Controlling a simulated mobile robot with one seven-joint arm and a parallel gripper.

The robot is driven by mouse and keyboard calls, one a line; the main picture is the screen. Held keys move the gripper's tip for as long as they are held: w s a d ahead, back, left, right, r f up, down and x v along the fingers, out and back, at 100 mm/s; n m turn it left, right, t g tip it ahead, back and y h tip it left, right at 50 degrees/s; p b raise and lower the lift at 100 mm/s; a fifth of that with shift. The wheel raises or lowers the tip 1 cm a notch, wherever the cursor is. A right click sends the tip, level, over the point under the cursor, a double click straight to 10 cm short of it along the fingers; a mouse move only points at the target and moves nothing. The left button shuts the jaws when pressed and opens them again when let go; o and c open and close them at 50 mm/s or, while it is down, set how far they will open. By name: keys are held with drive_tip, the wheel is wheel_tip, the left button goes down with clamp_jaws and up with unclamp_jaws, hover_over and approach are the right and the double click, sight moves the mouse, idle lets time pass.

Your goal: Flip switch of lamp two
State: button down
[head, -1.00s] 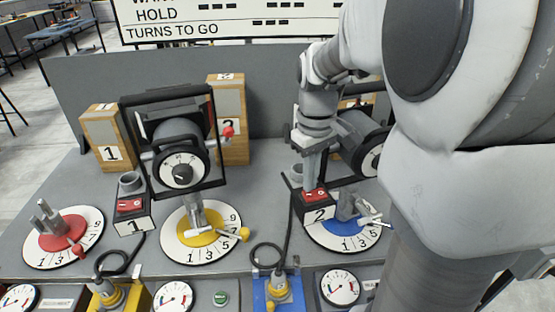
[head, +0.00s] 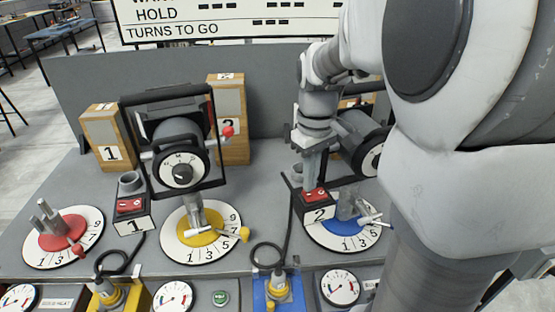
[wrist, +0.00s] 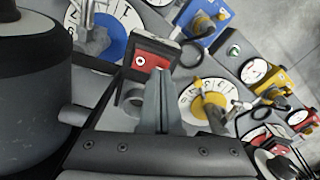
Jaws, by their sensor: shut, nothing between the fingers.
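The switch of lamp two is a red rocker (head: 318,195) on top of a small black box (head: 318,214) with a white "2" label. In the wrist view the red rocker (wrist: 152,60) shows with a white mark, on its black box. My gripper (head: 311,185) points down just over the far side of this rocker, its fingers shut and empty. In the wrist view the closed fingertips (wrist: 162,74) lie close below the rocker; I cannot tell whether they touch it. Lamp two (head: 370,148) is partly hidden behind my arm.
Lamp one (head: 180,160) stands left, with its red switch box (head: 131,210). Dials with red (head: 62,238), yellow (head: 198,229) and blue (head: 344,223) centres lie on the grey bench. A cable (head: 288,225) runs from box two toward the blue connector (head: 277,290). A grey panel (head: 270,90) closes the back.

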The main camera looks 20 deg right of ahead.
sight(309, 194)
drive_tip(key=shift+f+b, duration=0.55)
drive_tip(key=shift+f, duration=0.3)
drive_tip(key=shift+r, duration=0.1)
wheel_tip(309, 194, up, 7)
drive_tip(key=p, duration=0.6)
idle(0.5)
